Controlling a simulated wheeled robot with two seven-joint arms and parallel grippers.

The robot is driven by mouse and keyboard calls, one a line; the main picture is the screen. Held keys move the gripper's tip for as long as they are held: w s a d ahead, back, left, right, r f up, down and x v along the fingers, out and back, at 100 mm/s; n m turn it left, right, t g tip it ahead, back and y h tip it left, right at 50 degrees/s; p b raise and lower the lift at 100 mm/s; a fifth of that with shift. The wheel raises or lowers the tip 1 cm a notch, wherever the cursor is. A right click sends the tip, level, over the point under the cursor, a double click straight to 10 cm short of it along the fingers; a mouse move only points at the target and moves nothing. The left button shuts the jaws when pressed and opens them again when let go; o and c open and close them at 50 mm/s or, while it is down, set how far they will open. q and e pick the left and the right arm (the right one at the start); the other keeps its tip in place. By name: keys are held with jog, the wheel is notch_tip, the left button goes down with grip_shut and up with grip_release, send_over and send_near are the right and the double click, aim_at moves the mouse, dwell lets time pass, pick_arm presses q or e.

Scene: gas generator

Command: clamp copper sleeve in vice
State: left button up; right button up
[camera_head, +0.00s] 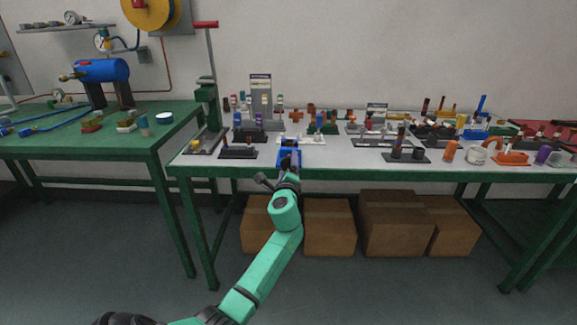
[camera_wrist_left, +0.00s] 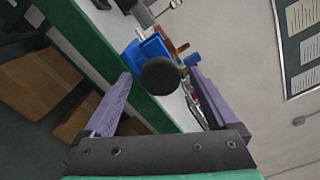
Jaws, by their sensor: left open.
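The blue vice (camera_head: 289,153) stands at the front edge of the workbench. In the left wrist view the vice (camera_wrist_left: 150,48) shows behind a round black knob (camera_wrist_left: 160,75). My left gripper (camera_wrist_left: 161,74) is open, its purple fingers on either side of the knob in that view. I cannot tell whether they touch it. In the head view my left gripper (camera_head: 288,172) is just in front of the vice. A small copper-brown piece (camera_wrist_left: 181,47) shows beyond the vice; I cannot tell whether it is the copper sleeve or sits in the jaws. My right gripper is not in view.
The grey bench top (camera_head: 345,160) holds racks and small fittings behind and to the right. A green lever press (camera_head: 207,100) stands to the left, beside a second green table (camera_head: 150,140). Cardboard boxes (camera_head: 330,228) lie under the bench.

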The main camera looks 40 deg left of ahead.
pick_arm(q)
jog(key=n+b, duration=0.3)
jog(key=n, duration=0.1)
jog(key=shift+f, duration=0.25)
jog(key=shift+r+n, duration=0.2)
jog(key=shift+n, duration=0.6)
jog(key=shift+c, duration=0.3)
jog(key=c, duration=1.3)
jog(key=shift+r, duration=0.1)
